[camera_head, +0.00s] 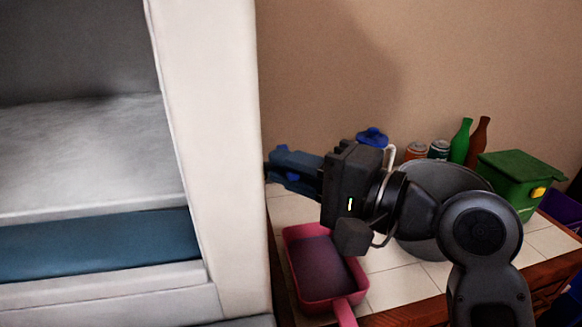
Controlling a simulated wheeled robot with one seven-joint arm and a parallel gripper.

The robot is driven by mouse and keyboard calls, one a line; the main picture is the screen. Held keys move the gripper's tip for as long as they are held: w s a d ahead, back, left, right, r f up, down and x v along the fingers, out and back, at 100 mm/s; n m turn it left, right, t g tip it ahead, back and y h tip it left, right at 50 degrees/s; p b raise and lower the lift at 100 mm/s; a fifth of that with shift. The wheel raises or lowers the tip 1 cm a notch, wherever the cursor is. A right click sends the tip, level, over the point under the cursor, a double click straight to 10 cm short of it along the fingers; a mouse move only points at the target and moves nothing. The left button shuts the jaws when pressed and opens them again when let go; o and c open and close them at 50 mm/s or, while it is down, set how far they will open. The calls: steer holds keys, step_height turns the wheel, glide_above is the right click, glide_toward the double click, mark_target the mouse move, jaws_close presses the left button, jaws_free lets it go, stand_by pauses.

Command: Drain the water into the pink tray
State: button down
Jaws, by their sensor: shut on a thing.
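The pink tray (355,268) rests on the white tiled top, below my gripper. It has a dark purplish inside and a pink handle toward the front. My gripper (288,171) reaches left above the tray's back end, beside a white upright. A slate-blue form with brighter blue patches shows at its front; I cannot tell how much is fingers and how much is a held thing. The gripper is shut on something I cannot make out. A round blue lid or knob (372,137) and a white handle-like loop (390,157) show behind the gripper, their lower parts hidden. No water is discernible.
A large white-framed unit (215,150) fills the left. A grey round vessel (430,246) stands behind my arm. Cans (438,149), a green bottle (461,140), a brown bottle (478,141) and a green box (515,178) line the back. Bare tiles (400,289) lie right of the tray.

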stand_by(0.4)
steer(key=shift+w+d+n+g+y, duration=0.1)
steer(key=shift+d+n+g+y, duration=0.15)
steer(key=shift+n+g, duration=0.3)
steer(key=shift+w+d+n+g+y, duration=0.15)
steer(key=shift+n+g+y, duration=0.2)
steer(key=shift+g, duration=0.4)
steer(key=shift+s, duration=0.1)
steer(key=c, duration=1.2)
jaws_free()
steer(key=b+v, duration=0.1)
steer(key=v, duration=0.7)
steer(key=shift+b, duration=0.3)
steer(key=shift+a, duration=0.1)
